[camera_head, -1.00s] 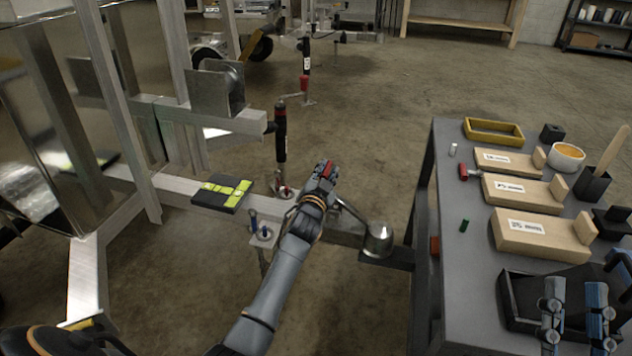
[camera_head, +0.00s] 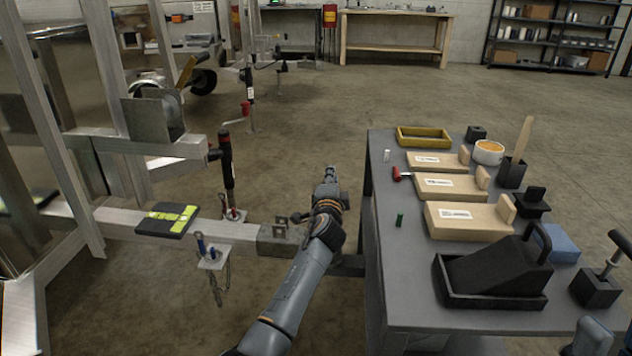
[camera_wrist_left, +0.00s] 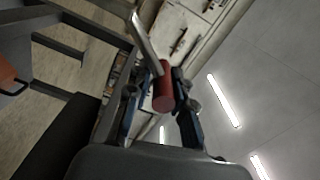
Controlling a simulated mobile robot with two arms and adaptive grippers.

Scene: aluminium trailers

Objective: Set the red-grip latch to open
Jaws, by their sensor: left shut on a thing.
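My left gripper (camera_head: 331,176) reaches in from the bottom of the head view, beyond the trailer tongue (camera_head: 245,237). In the left wrist view its fingers (camera_wrist_left: 160,98) are shut on the red grip (camera_wrist_left: 163,88) of the latch. The latch's bare metal lever (camera_wrist_left: 146,42) runs up and to the left from the grip.
A grey workbench (camera_head: 410,290) stands close on the right, with wooden blocks (camera_head: 468,220), a black tray (camera_head: 490,298) and a yellow tray (camera_head: 424,136). A jack with a black handle (camera_head: 228,165) and a black-and-yellow pad (camera_head: 167,219) are on the tongue.

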